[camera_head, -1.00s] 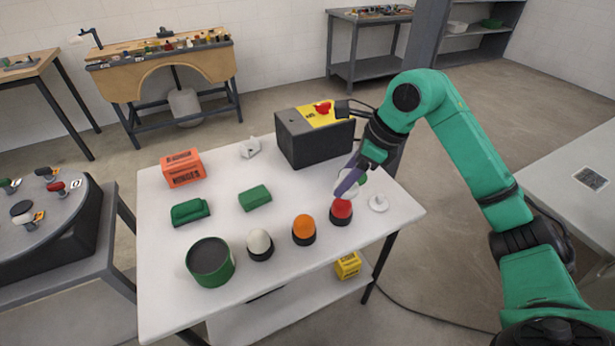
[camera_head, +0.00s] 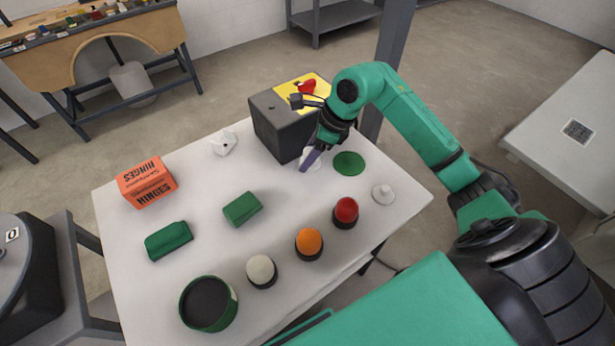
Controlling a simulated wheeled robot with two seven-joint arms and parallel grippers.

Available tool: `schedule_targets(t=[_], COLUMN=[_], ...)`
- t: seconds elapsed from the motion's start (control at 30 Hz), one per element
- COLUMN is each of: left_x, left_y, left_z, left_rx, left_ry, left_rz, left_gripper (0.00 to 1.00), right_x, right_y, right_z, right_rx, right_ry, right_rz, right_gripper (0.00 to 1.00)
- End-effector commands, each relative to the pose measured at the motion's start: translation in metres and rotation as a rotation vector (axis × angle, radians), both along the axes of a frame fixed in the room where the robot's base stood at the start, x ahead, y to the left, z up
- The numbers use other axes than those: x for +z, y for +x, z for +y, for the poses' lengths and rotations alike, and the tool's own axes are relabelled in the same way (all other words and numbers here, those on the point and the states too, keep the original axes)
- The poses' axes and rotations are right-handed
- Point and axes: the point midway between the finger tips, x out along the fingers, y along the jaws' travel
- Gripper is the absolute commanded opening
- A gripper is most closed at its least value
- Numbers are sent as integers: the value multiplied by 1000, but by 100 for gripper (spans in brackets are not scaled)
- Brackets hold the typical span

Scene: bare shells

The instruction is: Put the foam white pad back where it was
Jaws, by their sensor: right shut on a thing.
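My right gripper (camera_head: 309,156) is over the back right part of the white table, in front of the dark box. It is shut on the foam white pad (camera_head: 315,163), a small pale piece partly hidden by the purple fingers. It is hard to tell whether the pad touches the table. A flat green disc (camera_head: 349,163) lies on the table just right of the gripper, with nothing on it. My left gripper is not in view.
The dark box with a yellow top (camera_head: 277,125) stands close behind the gripper. Red (camera_head: 345,210), orange (camera_head: 308,242) and white (camera_head: 261,269) domes line the front. A white knobbed piece (camera_head: 383,193) is at right. The table's middle (camera_head: 290,200) is clear.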

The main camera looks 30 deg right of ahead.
Motion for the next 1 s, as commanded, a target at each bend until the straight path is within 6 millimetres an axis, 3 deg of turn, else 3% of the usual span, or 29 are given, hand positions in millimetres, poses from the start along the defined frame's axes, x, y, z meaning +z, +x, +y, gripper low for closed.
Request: schedule_targets(t=[0.13, 0.33, 0.5, 0.77, 0.8, 0.83, 0.87, 1.0], left_x=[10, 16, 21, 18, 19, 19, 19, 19], left_y=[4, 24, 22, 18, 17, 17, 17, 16], left_z=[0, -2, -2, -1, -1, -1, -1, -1], left_rx=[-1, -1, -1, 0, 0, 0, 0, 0], left_ry=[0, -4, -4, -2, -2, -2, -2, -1], left_rz=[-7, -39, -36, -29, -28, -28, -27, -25], left_gripper=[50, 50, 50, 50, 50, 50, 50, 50], right_x=[-41, -70, -101, -106, -105, -105, -105, -105], right_y=[-1, 0, 0, 1, 1, 1, 1, 1], right_z=[1, 1, 1, 0, 0, 0, 0, 0], right_rx=[-2, -2, -2, 1, 1, 1, 1, 0], right_ry=[5, 3, 3, -1, 0, 0, 0, 0], right_rz=[6, 2, 2, 0, 0, 0, 0, 0], right_gripper=[6, 6, 6, 6, 74, 85, 89, 89])
